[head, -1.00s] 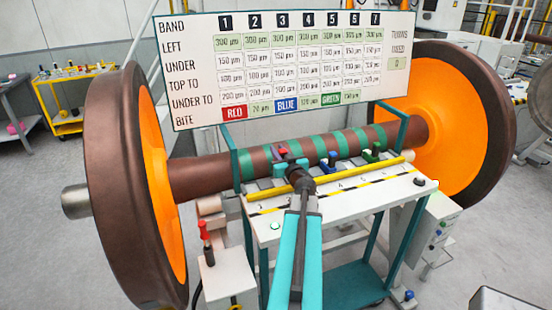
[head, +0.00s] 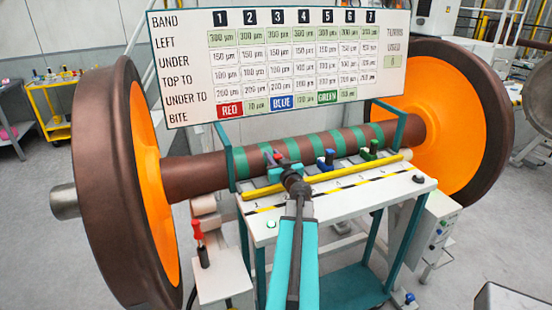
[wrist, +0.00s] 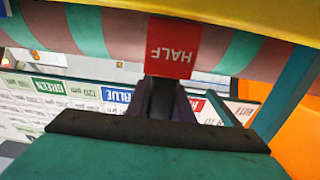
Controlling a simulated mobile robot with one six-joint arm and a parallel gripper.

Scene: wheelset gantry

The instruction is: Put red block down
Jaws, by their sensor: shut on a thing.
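The red block (wrist: 173,48), marked HALF, is at the tips of my gripper's dark jaws in the wrist view. My gripper (wrist: 172,85) is shut on it. The block appears in front of the brown axle (head: 205,176) with its green bands; I cannot tell whether it touches the axle. In the head view, my gripper (head: 284,168) is over the left part of the white bench (head: 385,194), in front of the axle, and mostly hides the block.
A blue block (head: 326,160) and a green block (head: 367,154) stand to the right by the axle. A yellow bar (head: 345,177) runs along the bench. Teal posts (head: 232,155) flank the axle. A sign board (head: 280,65) hangs behind, with large wheels at both ends.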

